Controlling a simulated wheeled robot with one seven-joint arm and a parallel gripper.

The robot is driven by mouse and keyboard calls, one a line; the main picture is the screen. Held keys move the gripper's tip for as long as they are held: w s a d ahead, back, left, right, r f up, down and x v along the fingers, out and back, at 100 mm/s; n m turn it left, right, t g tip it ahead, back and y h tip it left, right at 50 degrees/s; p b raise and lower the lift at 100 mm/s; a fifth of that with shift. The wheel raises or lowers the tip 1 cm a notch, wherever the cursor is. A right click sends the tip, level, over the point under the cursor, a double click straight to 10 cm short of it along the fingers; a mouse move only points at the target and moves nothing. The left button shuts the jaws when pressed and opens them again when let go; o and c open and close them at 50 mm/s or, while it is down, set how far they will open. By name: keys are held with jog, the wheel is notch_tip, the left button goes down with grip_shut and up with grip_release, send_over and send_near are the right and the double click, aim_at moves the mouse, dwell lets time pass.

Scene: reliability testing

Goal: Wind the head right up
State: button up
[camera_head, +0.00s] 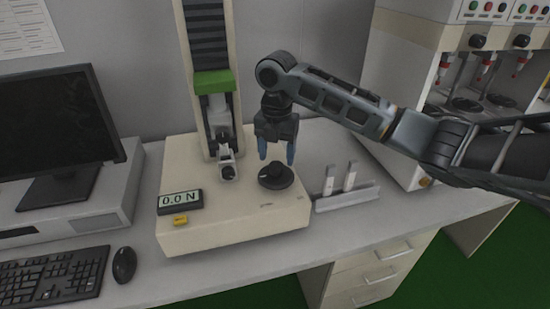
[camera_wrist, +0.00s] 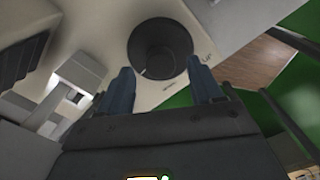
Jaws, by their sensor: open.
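The test stand has a cream base (camera_head: 240,222) and a tall column behind it. Its head, with a green block (camera_head: 213,82) on top, sits partway along the column, with dark rail above it. A lower grip (camera_head: 227,168) stands under the head. A black round knob (camera_head: 275,175) sits on the right of the base; it also shows in the wrist view (camera_wrist: 160,48), with a light mark on its rim. My gripper (camera_head: 277,152) is open and empty above the knob, fingers pointing down. In the wrist view the fingertips (camera_wrist: 160,75) lie on either side of the knob's near edge, apart from it.
A display (camera_head: 180,201) on the base reads 0.0 N, above a yellow button (camera_head: 180,220). A rack with white specimens (camera_head: 340,183) stands right of the base. A monitor (camera_head: 55,135), keyboard (camera_head: 50,278) and mouse (camera_head: 124,265) are at the left. Another machine (camera_head: 415,70) stands at the back right.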

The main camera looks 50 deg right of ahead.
aim_at(276, 172)
jog(key=shift+f, duration=1.3)
jog(key=shift+c, duration=0.4)
jog(key=c, duration=1)
